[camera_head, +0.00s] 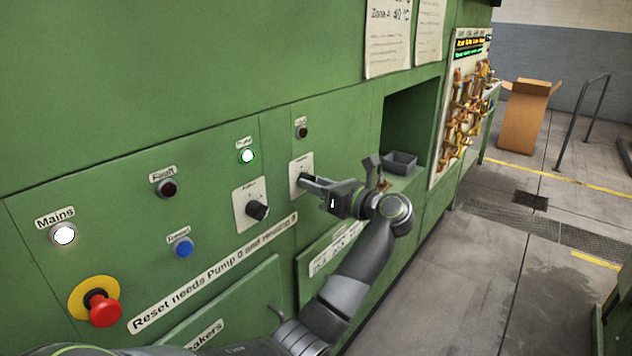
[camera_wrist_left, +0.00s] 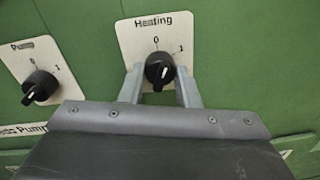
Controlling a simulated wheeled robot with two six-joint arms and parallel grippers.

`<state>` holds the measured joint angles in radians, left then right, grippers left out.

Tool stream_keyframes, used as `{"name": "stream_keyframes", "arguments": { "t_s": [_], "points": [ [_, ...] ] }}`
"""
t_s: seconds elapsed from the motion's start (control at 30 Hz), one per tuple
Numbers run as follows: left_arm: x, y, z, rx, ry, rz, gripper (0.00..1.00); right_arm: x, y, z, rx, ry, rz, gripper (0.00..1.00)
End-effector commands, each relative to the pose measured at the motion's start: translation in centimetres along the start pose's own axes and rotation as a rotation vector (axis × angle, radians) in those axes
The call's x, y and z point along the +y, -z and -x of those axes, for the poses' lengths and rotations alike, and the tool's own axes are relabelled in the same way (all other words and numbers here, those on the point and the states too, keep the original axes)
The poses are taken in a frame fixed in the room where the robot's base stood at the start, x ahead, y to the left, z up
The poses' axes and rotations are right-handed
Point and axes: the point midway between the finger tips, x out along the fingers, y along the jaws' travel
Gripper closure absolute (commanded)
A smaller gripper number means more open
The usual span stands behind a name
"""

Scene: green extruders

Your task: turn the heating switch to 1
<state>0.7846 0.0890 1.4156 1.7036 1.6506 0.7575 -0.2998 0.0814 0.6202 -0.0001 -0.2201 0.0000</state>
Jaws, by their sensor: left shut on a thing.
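The heating switch (camera_wrist_left: 158,72) is a black knob on a white plate (camera_wrist_left: 157,27) marked Heating, 0 and 1 in the left wrist view. The 0 is above the knob and the 1 is to its upper right. My left gripper (camera_head: 304,181) reaches the panel at this plate in the head view. In the wrist view its two fingers stand on either side of the knob, shut on it. A light mark shows on the knob, but I cannot tell clearly which number it points to. My right gripper is not in view.
The pump switch (camera_head: 257,210) is left of the heating switch. Further left are a blue button (camera_head: 183,247), lit Mains lamp (camera_head: 63,234) and red emergency button (camera_head: 104,309). A recess with a grey bin (camera_head: 400,163) lies to the right.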

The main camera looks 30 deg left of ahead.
Motion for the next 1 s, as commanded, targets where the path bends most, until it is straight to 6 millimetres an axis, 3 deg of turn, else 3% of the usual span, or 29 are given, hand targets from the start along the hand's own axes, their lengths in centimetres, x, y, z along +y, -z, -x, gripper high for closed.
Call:
{"name": "stream_keyframes", "arguments": {
  "t_s": [0.5,1.0],
  "points": [
    [0.0,-0.3,0.1,0.023,-0.002,-0.451,0.93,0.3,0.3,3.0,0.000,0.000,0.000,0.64],
    [-0.1,-0.2,0.0,0.031,-0.004,-0.645,0.93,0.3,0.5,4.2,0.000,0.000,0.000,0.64]
  ]
}}
